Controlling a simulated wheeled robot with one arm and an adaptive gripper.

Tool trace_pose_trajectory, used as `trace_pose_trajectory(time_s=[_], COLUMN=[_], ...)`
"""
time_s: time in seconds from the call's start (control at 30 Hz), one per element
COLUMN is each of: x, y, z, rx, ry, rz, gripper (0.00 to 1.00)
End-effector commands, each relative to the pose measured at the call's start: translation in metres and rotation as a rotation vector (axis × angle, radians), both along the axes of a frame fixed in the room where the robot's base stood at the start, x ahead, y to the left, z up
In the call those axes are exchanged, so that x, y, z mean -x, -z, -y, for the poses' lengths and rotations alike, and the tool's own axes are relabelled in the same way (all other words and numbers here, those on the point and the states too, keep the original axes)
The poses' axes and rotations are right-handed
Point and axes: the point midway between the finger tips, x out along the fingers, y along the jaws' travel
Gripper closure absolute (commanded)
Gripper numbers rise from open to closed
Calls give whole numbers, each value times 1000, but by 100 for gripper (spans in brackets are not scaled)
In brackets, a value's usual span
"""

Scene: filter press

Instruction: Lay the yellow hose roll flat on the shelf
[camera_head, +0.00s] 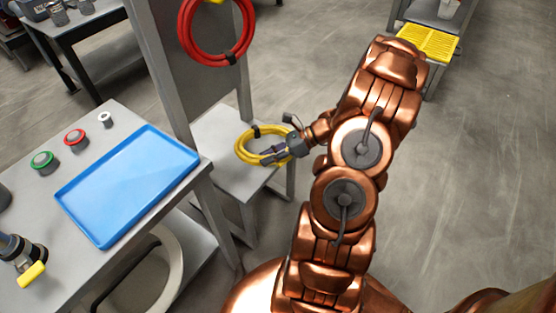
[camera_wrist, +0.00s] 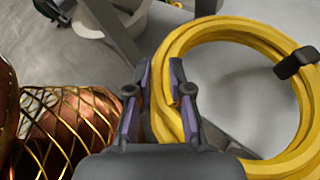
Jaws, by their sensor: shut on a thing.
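The yellow hose roll (camera_head: 243,150) is a coiled ring with a black strap, at the grey shelf (camera_head: 212,128) below the upright panel. In the wrist view the roll (camera_wrist: 206,32) fills the right side, with its strap at the far right. My gripper (camera_head: 268,158) is shut on the near side of the ring. In the wrist view my gripper (camera_wrist: 160,82) has one finger outside the ring and one inside it. The roll looks roughly level over the shelf. I cannot tell whether its whole underside touches the surface.
A red hose roll (camera_head: 183,40) hangs on the upright panel above the shelf. A table with a blue tray (camera_head: 130,185), a green-ringed fitting (camera_head: 42,160) and a red-ringed fitting (camera_head: 75,139) stands at the left. A yellow grate (camera_head: 428,41) is at the upper right. Floor on the right is clear.

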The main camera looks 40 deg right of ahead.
Motion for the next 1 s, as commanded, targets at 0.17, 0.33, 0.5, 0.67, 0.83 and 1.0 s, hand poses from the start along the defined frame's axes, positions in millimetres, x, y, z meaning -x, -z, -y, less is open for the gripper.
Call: trace_pose_trajectory(time_s=[0.17, 0.33, 0.5, 0.67, 0.83, 1.0], x=[-18, -35, -53, -69, -69, -69], y=[7, 11, 15, 19, 33, 48], z=[-4, -7, -10, -15, -15, -16], rx=[2, 3, 5, 4, -2, -3], ry=[-1, -1, 1, -1, 1, 0], rz=[2, 1, 3, 2, 3, 1], gripper=[100, 100, 100, 100, 100, 100])
